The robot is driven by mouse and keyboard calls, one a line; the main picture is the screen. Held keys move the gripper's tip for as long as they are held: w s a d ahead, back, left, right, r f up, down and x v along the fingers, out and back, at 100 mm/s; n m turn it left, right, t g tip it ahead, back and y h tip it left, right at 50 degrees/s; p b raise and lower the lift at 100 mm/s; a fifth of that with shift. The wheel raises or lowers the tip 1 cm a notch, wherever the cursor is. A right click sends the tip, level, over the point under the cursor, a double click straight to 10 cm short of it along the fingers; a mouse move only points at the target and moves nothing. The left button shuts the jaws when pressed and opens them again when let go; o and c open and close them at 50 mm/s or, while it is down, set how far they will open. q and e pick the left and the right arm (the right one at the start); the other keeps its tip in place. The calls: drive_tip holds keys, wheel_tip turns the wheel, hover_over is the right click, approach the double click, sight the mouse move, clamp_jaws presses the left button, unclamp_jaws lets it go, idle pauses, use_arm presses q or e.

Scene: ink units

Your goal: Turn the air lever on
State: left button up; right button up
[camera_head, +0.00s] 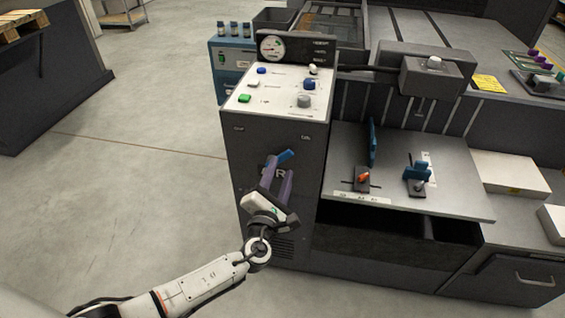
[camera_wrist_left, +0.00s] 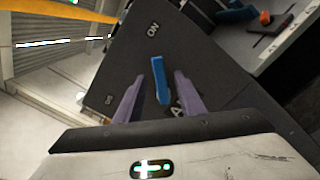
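The blue air lever (camera_head: 286,156) is on the front face of the dark cabinet (camera_head: 272,138), slanting up to the right in the head view. My left gripper (camera_head: 280,168) is at the lever, its purple fingers spread and partly covering the lettering below. In the left wrist view the lever (camera_wrist_left: 159,80) shows between the two separated fingers (camera_wrist_left: 157,98), with visible gaps on both sides. There the lever's far end points roughly toward an ON mark (camera_wrist_left: 153,28); another small mark (camera_wrist_left: 108,99) is at the left. The right gripper is out of view.
A light control panel (camera_head: 280,92) with buttons and a gauge (camera_head: 272,47) tops the cabinet. To the right is a grey shelf (camera_head: 340,160) with orange and blue levers. Open floor (camera_head: 130,170) lies to the left.

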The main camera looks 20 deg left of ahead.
use_arm(q)
drive_tip(key=s, duration=0.6)
drive_tip(key=shift+d, duration=0.45)
drive_tip(key=s+f+n+g+h, duration=0.1)
drive_tip(key=s+f+n+g, duration=0.6)
drive_tip(key=s+f+n, duration=1)
drive_tip(key=s+d+n+g+h, duration=0.1)
drive_tip(key=s+n, duration=0.3)
drive_tip(key=n, duration=0.8)
drive_tip(key=s+d+r+n+g+h, duration=0.1)
drive_tip(key=s+n, duration=0.4)
drive_tip(key=n, duration=0.7)
drive_tip(key=shift+s+d+r+n+h, duration=0.15)
drive_tip(key=shift+d+n+h, duration=0.25)
drive_tip(key=shift+d+h, duration=0.5)
